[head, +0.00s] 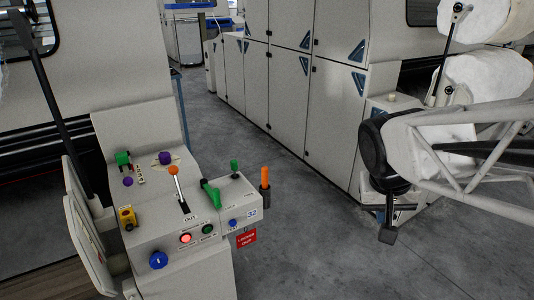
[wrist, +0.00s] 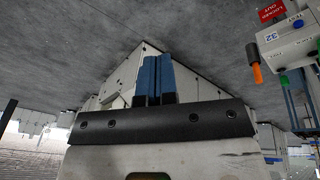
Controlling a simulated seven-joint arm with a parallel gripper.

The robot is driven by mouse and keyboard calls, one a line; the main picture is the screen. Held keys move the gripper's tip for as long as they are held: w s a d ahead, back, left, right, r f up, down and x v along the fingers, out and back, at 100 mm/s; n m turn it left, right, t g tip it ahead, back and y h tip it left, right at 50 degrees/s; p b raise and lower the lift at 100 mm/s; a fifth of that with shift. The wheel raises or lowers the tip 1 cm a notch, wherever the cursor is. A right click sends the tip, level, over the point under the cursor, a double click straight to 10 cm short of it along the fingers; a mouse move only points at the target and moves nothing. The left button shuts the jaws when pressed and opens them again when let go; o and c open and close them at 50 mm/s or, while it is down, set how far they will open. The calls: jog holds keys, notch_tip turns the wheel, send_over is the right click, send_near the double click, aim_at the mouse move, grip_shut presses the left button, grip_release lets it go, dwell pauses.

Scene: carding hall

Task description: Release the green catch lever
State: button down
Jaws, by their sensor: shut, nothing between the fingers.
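The control console (head: 150,235) stands at the lower left in the head view. A long green lever (head: 211,193) leans across its top, right of the orange-knobbed lever. A smaller upright green-knobbed lever (head: 234,166) stands behind it, and a green knob (head: 123,158) sits at the far left; the labels are too small to tell which is the catch. My gripper (head: 388,236) hangs to the right of the console, well apart from it. In the wrist view its blue fingers (wrist: 155,62) are together and empty. A green part (wrist: 318,45) shows at that view's right edge.
An orange handle (head: 265,178) sticks up at the console's right end, above a red "locked out" tag (head: 246,238). An orange-knobbed lever (head: 174,180) stands beside the long green one. White cabinets (head: 290,80) line the back. Open grey floor (head: 310,240) lies between console and gripper.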

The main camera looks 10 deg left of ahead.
jog(key=w+a+f+n+t, duration=0.1)
jog(key=w+a, duration=0.4)
jog(key=a, duration=0.3)
jog(key=w+a+f+n+h, duration=0.15)
jog(key=w+a, duration=0.25)
jog(key=a, duration=0.5)
jog(key=w+a+f+t, duration=0.1)
jog(key=w+a+f, duration=0.1)
jog(key=w+a, duration=0.45)
jog(key=s+a+f, duration=0.1)
jog(key=a+f, duration=0.2)
jog(key=a, duration=0.7)
jog(key=s+a+f+n+t, duration=0.1)
jog(key=a+f, duration=0.3)
jog(key=a, duration=0.6)
jog(key=s+a+f+n+t, duration=0.1)
jog(key=a+f, duration=0.2)
jog(key=a, duration=0.8)
jog(key=shift+f+y, duration=0.15)
jog(key=shift+y, duration=0.3)
jog(key=shift+f, duration=0.1)
jog(key=x, duration=1)
jog(key=shift+w, duration=0.15)
jog(key=shift+w+d+r, duration=0.2)
jog(key=shift+w+d, duration=0.4)
jog(key=shift+d, duration=0.25)
jog(key=shift+w+d, duration=0.5)
jog(key=shift+d, duration=0.25)
